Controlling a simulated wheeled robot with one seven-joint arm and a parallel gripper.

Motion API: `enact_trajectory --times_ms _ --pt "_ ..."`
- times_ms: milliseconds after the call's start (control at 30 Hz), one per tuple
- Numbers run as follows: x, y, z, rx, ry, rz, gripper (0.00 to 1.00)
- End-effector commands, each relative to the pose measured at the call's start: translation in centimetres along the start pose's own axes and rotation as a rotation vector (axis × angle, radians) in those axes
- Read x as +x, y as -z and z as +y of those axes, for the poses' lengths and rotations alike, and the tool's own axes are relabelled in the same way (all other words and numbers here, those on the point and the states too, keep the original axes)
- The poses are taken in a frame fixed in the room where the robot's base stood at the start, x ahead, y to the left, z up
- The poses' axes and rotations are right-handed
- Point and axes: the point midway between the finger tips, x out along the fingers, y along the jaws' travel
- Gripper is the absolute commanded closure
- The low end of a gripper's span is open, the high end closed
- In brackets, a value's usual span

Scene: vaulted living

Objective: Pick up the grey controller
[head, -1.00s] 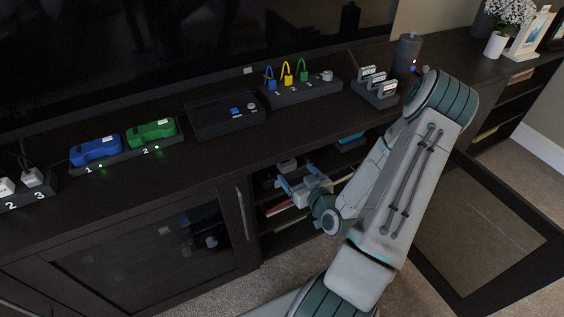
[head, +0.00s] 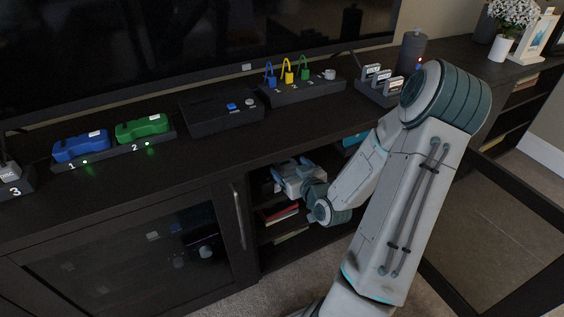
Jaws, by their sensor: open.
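My gripper (head: 286,172) is open and reaches into the upper open compartment of the cabinet, under the top board. I cannot make out the grey controller now. My gripper and wrist cover the part of the shelf where a small grey shape showed earlier. I cannot tell whether the jaws are around anything. A blue controller (head: 80,148) and a green controller (head: 142,127) sit on a dark dock on the cabinet top, at slots 1 and 2.
Red books (head: 279,213) lie on a shelf below my gripper. A dark box (head: 222,112), a padlock stand (head: 300,92) and a cartridge rack (head: 382,91) stand on top. A glass door (head: 130,255) is left of the opening; an open door (head: 500,215) hangs at right.

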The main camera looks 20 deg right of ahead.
Motion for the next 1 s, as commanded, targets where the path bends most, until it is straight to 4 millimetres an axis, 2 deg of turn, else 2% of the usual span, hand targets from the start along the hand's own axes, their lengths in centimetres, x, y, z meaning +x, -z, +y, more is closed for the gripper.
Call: enact_trajectory --times_ms 300,600,800,1000 --pt "4.4 0.5 0.4 0.000 0.001 0.002 0.20" --pt "4.8 0.6 0.4 0.000 0.000 0.000 0.20" --pt "4.8 0.6 0.4 0.000 0.000 0.001 0.74" --pt "4.8 0.7 0.4 0.000 0.000 0.002 0.73"
